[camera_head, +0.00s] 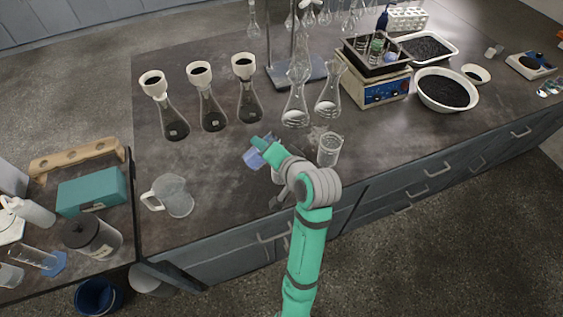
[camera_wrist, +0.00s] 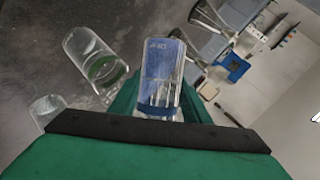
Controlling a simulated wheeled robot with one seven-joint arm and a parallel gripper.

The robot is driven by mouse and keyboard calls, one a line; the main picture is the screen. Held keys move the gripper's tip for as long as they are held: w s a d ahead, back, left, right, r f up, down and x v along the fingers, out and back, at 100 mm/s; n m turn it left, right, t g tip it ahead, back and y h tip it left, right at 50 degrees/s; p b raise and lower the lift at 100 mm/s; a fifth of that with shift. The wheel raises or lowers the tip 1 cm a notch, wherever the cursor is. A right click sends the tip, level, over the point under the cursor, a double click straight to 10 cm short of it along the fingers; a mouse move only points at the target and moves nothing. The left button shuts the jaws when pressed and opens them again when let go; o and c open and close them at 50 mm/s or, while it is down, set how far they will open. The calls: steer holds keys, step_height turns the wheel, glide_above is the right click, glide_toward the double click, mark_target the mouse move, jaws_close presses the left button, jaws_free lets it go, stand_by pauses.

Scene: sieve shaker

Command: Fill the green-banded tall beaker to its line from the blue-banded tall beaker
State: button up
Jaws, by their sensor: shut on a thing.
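My gripper (camera_head: 268,146) is shut on the blue-banded tall beaker (camera_head: 254,157), above the bench near its front edge. In the wrist view this clear beaker (camera_wrist: 161,72) shows a blue band between the jaws and a bluish tint along its wall; it looks tilted in the head view. The green-banded tall beaker (camera_wrist: 90,55) is apart from it, to its left in the wrist view, with its green band showing and no clear sign of liquid. A clear beaker (camera_head: 329,150) stands right of my gripper in the head view; its band cannot be made out.
Another clear vessel (camera_wrist: 47,108) shows at the left of the wrist view. A glass jug (camera_head: 174,196) stands at the front left. Flasks with black-filled funnels (camera_head: 209,112) and two conical flasks (camera_head: 295,108) stand behind. The sieve shaker (camera_head: 375,82) is farther right.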

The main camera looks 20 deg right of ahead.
steer(key=shift+f+m+y+p, duration=0.3)
steer(key=shift+m+y+p, duration=0.2)
steer(key=shift+y, duration=0.1)
stand_by(1.8)
steer(key=shift+a, duration=0.1)
steer(key=shift+d, duration=0.2)
stand_by(0.4)
steer(key=shift+f+p, duration=0.15)
steer(key=shift+p, duration=0.2)
stand_by(0.5)
